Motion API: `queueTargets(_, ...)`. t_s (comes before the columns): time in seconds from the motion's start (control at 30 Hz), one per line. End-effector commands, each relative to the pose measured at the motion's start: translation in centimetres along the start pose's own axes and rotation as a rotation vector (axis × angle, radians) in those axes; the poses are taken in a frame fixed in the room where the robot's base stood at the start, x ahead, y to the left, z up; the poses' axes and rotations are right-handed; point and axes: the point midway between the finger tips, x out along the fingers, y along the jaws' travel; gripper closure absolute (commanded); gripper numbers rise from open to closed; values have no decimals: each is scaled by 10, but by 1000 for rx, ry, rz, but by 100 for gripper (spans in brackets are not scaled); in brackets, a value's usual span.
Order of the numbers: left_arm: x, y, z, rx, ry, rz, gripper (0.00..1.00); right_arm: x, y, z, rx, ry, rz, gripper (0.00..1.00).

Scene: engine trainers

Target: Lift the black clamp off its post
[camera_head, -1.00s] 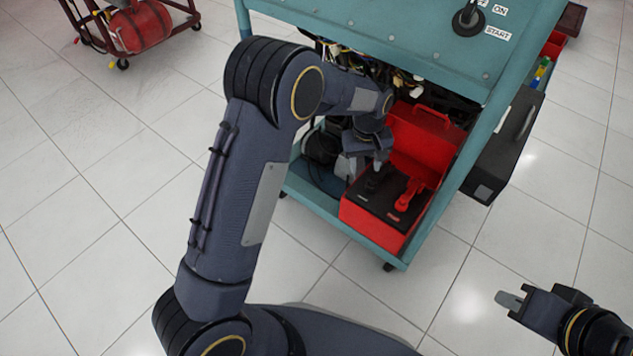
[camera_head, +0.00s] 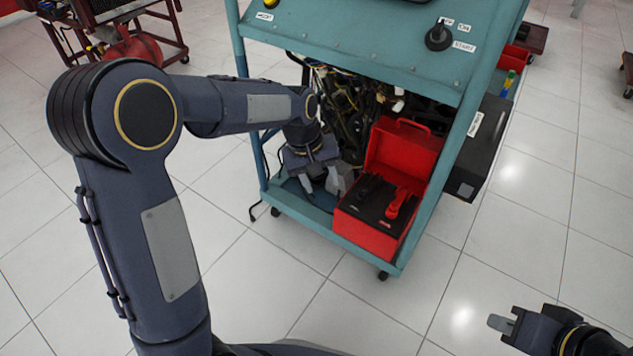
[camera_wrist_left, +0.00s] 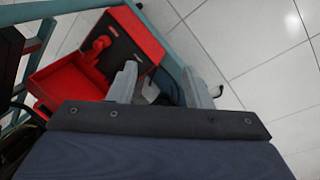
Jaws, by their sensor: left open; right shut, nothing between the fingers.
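The black clamp (camera_head: 370,188) stands on the black top of the red battery box, left of the red clamp (camera_head: 397,203). Its post is hidden. My left gripper (camera_head: 320,186) is open and empty, left of the box and apart from the black clamp. In the left wrist view its two fingers (camera_wrist_left: 162,86) are spread. The red clamp shows there too (camera_wrist_left: 97,47), but the black clamp is hard to make out against the dark top. My right gripper (camera_head: 502,324) is shut and empty, low at the right, far from the box.
The box with its raised red lid (camera_head: 402,150) sits on the lower shelf of the teal trainer cart (camera_head: 300,208). Wiring and engine parts (camera_head: 350,110) crowd behind my left gripper. A grey-white part lies beside the fingers. A black case (camera_head: 482,150) hangs at the cart's right. Floor in front is clear.

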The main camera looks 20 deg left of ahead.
Motion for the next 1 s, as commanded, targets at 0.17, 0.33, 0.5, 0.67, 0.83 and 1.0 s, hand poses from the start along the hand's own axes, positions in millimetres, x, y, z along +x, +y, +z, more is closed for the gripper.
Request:
queueTargets(0.17,-5,-3,2,2,1,8,55,0,0,0,0,0,0,100)
queueTargets(0.33,-5,-3,2,2,1,8,55,0,0,0,0,0,0,100)
queueTargets(0.5,-4,-3,2,2,1,8,55,0,0,0,0,0,0,100)
queueTargets(0.67,-6,-4,2,3,2,10,55,0,0,0,0,0,0,100)
queueTargets(0.83,-36,-24,17,21,23,64,55,0,0,0,0,0,0,100)
queueTargets(1.0,-85,-65,64,86,85,161,55,0,0,0,0,0,0,100)
